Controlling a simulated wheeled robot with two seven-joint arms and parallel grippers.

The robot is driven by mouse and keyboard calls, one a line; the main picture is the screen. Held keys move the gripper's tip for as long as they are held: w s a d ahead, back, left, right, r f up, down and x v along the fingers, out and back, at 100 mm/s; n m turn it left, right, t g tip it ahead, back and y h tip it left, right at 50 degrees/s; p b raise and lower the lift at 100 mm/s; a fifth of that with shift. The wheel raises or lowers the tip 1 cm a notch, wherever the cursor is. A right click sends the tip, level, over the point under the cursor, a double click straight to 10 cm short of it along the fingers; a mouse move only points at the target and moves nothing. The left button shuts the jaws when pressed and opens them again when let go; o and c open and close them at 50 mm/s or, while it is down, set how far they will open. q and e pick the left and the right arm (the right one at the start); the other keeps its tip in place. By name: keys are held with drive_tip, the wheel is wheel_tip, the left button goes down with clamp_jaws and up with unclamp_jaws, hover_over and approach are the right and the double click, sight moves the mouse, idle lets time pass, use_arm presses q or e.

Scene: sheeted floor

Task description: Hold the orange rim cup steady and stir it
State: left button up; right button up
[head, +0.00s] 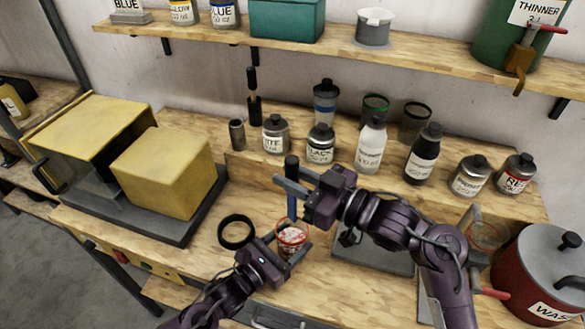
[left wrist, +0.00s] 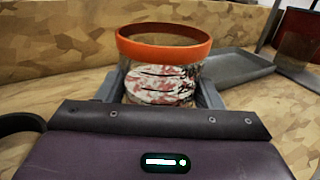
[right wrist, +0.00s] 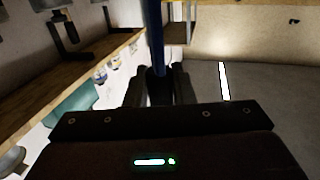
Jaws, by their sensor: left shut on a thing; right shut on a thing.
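The orange-rimmed cup (head: 292,236) has a clear body smeared white and red. It stands at the bench's front middle. My left gripper (head: 288,246) is shut around its body from the front; in the left wrist view the cup (left wrist: 160,85) looks upright between the fingers. My right gripper (head: 291,181) is above and behind the cup. It is shut on a blue stirring stick (head: 292,207) with a dark top end, held about upright. The stick also shows in the right wrist view (right wrist: 153,40). I cannot tell whether its lower end is inside the cup.
A black ring (head: 236,232) lies left of the cup. Yellow boxes (head: 162,170) stand at left. Several paint bottles (head: 370,147) line a raised ledge behind. A grey tray (head: 375,257) lies right of the cup. A red waste can (head: 535,265) stands at far right, near a second orange-rimmed cup (head: 485,238).

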sight(292, 220)
drive_tip(key=shift+f, duration=6.5)
